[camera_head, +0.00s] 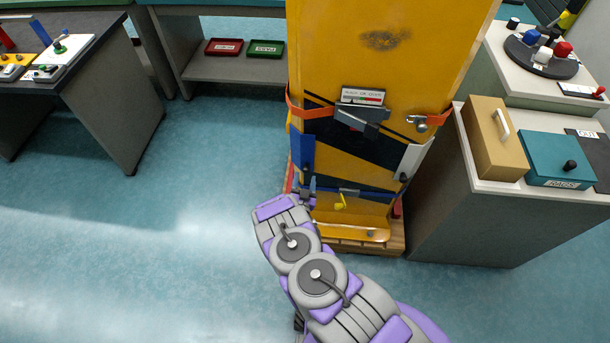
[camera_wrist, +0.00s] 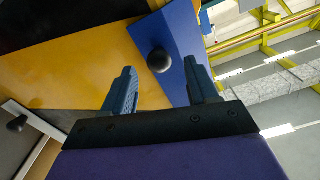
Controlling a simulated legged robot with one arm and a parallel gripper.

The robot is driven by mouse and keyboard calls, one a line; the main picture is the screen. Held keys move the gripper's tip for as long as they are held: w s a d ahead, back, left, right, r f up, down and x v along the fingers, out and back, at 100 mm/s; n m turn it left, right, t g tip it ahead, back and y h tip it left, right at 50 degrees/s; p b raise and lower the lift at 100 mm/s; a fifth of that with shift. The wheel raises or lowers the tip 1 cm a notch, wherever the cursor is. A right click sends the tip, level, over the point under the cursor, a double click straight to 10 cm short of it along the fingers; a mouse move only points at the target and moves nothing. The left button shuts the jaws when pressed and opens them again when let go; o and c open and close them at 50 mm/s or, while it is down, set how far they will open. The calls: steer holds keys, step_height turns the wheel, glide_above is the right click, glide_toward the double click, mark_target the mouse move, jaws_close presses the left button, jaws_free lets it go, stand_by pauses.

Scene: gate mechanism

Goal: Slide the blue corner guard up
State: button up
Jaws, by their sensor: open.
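The blue corner guard (camera_head: 301,151) sits on the left edge of the yellow cabinet (camera_head: 345,65), below the orange strap. In the wrist view the blue guard (camera_wrist: 181,35) fills the upper middle, with its round black knob (camera_wrist: 159,61) facing me. My gripper (camera_wrist: 160,67) is open. In this view the knob appears between its two fingertips, and I see no clear contact. In the head view my gripper (camera_head: 312,187) is low at the cabinet's left side, just below the guard, partly hidden by my wrist.
A white corner guard (camera_head: 411,160) with a black knob is on the cabinet's right edge. An orange strap (camera_head: 296,105) and a latch (camera_head: 372,115) cross the front. A grey counter (camera_head: 480,220) stands close on the right. The floor on the left is clear.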

mark_target(306, 173)
steer(key=shift+w+d, duration=0.15)
steer(key=shift+w, duration=1.5)
steer(key=shift+c, duration=0.4)
jaws_close()
